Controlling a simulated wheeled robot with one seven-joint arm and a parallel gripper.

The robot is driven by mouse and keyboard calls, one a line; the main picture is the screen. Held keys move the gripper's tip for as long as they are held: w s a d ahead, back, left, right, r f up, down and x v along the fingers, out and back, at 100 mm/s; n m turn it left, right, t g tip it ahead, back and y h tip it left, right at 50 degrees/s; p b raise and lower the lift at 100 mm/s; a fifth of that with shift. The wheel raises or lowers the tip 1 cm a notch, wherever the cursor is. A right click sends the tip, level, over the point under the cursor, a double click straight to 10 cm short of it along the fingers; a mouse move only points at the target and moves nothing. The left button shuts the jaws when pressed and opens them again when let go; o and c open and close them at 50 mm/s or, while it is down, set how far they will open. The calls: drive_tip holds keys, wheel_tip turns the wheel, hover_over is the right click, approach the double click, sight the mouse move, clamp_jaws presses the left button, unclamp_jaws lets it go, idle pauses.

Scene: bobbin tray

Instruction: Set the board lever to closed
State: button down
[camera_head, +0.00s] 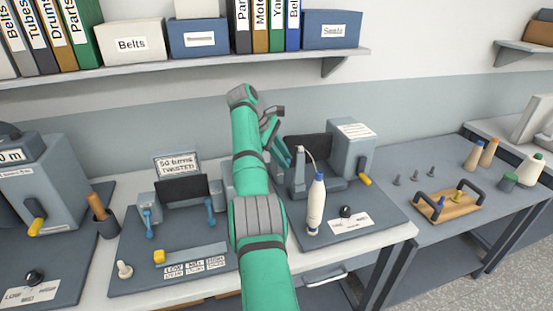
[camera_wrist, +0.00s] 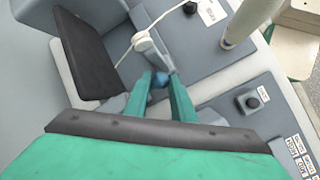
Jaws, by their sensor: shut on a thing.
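My gripper (camera_wrist: 162,90) is shut on a small blue knob (camera_wrist: 159,80) in the wrist view. The knob looks like the end of the board lever; its shaft is mostly hidden by the fingers. In the head view my gripper (camera_head: 283,154) reaches down at the left side of the right-hand test board (camera_head: 376,208), and my arm hides the lever there. Whether the lever stands open or closed cannot be told. A grey post (camera_head: 299,172) with a white thread stands close beside the fingertips; it also shows in the wrist view (camera_wrist: 148,46).
A white cone (camera_head: 316,205) stands right of the post. A dark panel (camera_wrist: 84,52) and a grey housing (camera_head: 351,152) are behind. A middle board (camera_head: 188,216) with blue levers lies left. A wooden tray (camera_head: 449,208) sits on the right table. A shelf (camera_head: 190,67) runs above.

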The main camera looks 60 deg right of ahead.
drive_tip(key=shift+w+d, duration=0.1)
drive_tip(key=shift+w, duration=0.05)
drive_tip(key=shift+w, duration=0.15)
idle(0.5)
drive_tip(key=c, duration=1.5)
unclamp_jaws()
drive_tip(key=shift+w, duration=0.1)
drive_tip(key=shift+r, duration=0.1)
